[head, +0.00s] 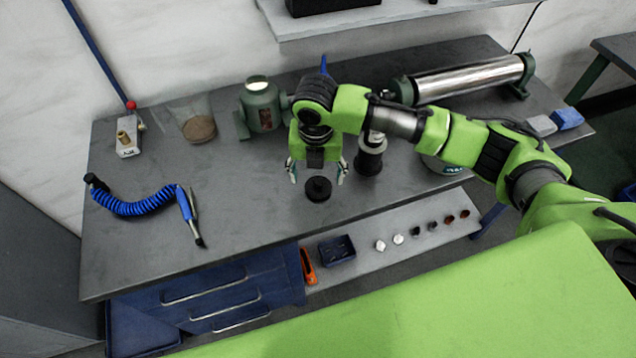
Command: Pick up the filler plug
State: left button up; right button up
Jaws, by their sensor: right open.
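A small black round piece with a raised knob, which looks like the filler plug (318,189), lies on the grey workbench (250,225) near its front middle. My right gripper (317,175) points down over it, with its two fingers open on either side. I cannot tell whether the fingertips touch the plug or stay above it. Nothing shows held between the fingers. My left gripper is not in view.
A black cylindrical part (369,158) stands just right of the gripper. A blue coiled air hose (140,205) lies left. A steel roller (468,78) lies back right. The front middle-left bench is clear.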

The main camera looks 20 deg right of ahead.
aim_at(318, 181)
jog(key=f, duration=0.3)
jog(key=shift+w+d+p, duration=0.1)
jog(key=shift+d+p, duration=0.15)
jog(key=shift+p, duration=0.05)
jog(key=shift+f, duration=0.15)
jog(key=c, duration=1.2)
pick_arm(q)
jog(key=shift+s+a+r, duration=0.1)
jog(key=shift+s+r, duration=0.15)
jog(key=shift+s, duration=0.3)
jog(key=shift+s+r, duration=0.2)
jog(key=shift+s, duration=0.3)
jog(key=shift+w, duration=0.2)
